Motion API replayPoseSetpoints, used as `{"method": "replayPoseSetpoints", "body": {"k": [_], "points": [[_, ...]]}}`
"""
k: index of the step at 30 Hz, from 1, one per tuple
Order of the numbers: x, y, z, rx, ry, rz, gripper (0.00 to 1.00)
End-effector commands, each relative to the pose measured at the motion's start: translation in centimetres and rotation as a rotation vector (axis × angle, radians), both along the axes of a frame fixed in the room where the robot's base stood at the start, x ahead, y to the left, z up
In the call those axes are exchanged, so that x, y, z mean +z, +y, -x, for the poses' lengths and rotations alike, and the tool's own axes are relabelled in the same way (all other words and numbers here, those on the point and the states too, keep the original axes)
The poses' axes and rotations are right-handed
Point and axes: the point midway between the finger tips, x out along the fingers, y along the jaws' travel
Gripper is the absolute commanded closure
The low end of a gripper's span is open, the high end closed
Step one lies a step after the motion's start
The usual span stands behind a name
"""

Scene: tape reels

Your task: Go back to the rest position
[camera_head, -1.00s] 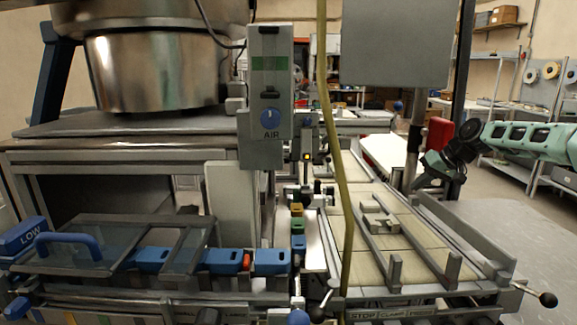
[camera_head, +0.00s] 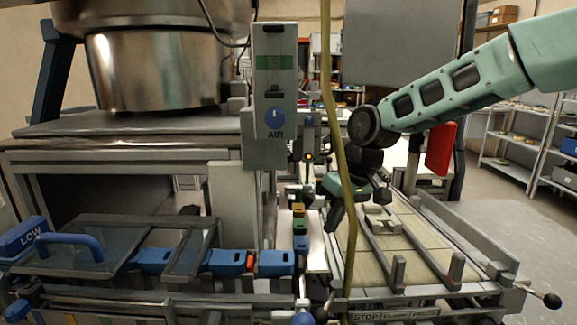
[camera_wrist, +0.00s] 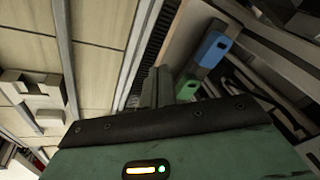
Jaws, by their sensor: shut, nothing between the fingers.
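My gripper (camera_head: 334,218) hangs over the left side of the tan-slatted conveyor bed (camera_head: 412,243) in the head view, partly behind the hanging yellow hose. Its teal arm reaches in from the upper right. In the wrist view the two fingers of my gripper (camera_wrist: 156,86) stand close together, with nothing held between them. A blue block (camera_wrist: 212,48) and a green block (camera_wrist: 187,88) sit to the right of the fingers there. The slatted bed is at the left.
The yellow hose (camera_head: 339,130) hangs close to my gripper. A grey AIR control box (camera_head: 274,90) stands left of it. Small green and yellow blocks (camera_head: 299,226) line the narrow track. A metal bowl (camera_head: 155,70) and a row of blue blocks (camera_head: 228,262) are at the left.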

Motion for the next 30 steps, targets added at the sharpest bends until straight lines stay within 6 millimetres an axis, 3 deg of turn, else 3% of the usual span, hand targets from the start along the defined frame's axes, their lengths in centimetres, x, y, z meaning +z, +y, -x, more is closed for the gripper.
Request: {"method": "replayPoseSetpoints", "body": {"k": [1, 6, 12, 15, 21, 30], "points": [[0.0, 1.2, 3.6, 0.036, 0.004, 0.043, 1.0], [-0.6, 1.6, 14.4, 0.085, 0.024, 0.15, 1.0], [-1.4, -1.3, 24.6, 0.08, 0.029, 0.225, 1.0], [-1.8, -3.0, 28.1, 0.069, 0.029, 0.241, 1.0], [-2.4, -4.8, 31.2, 0.051, 0.032, 0.248, 1.0], [-2.5, -5.0, 31.4, 0.05, 0.034, 0.249, 1.0]]}}
